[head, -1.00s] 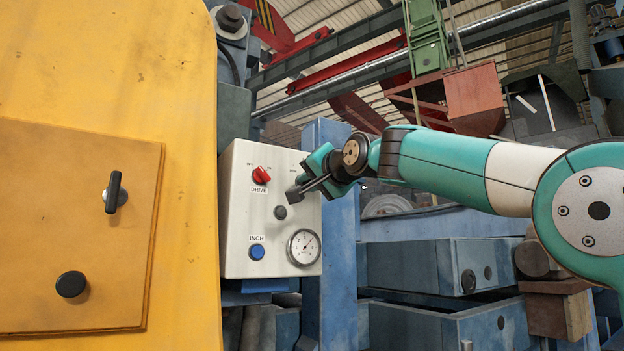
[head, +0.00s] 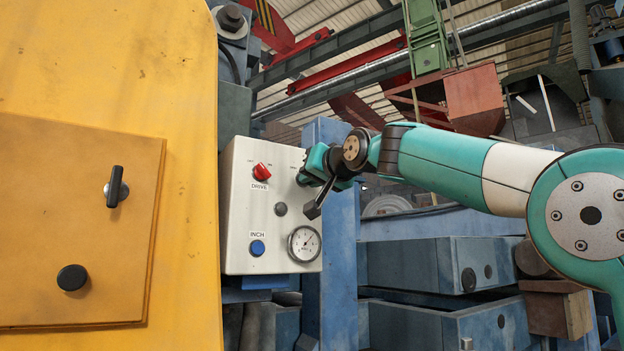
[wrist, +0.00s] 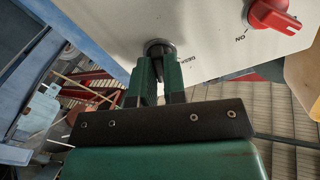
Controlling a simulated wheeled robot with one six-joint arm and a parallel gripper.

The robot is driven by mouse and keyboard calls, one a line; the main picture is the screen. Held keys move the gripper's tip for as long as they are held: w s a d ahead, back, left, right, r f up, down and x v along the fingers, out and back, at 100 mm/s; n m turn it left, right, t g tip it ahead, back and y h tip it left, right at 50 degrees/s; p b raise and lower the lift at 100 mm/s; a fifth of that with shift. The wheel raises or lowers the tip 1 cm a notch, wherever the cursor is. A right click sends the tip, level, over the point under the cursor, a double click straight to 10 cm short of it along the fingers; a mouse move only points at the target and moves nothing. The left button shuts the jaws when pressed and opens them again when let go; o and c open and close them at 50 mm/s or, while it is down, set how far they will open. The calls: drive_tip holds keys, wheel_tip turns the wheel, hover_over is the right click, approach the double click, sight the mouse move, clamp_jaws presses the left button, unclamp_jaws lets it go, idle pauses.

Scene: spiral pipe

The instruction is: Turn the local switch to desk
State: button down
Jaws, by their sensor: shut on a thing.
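A white control box (head: 240,225) hangs beside the yellow machine. A dark round switch (wrist: 158,46) is on its face, beside a printed label that seems to read "DESK", only partly readable. My gripper (wrist: 159,66) is shut on this switch, with a green finger on either side of it. In the head view my gripper (head: 304,172) is at the box's upper right and hides the switch. The switch's pointing direction cannot be made out.
A red DRIVE selector (head: 262,171) sits to the left and also shows in the wrist view (wrist: 268,15). Below are a dark button (head: 281,209), a blue INCH button (head: 257,248) and a gauge (head: 304,244). A yellow panel (head: 60,215) stands left.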

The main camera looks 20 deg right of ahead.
drive_tip(key=n+b, duration=0.1)
drive_tip(key=n, duration=1.1)
drive_tip(key=shift+n, duration=0.3)
idle(0.4)
drive_tip(key=c, duration=1.2)
unclamp_jaws()
drive_tip(key=b+v, duration=0.8)
drive_tip(key=v, duration=0.9)
drive_tip(key=shift+s+d, duration=0.1)
drive_tip(key=shift+s, duration=0.1)
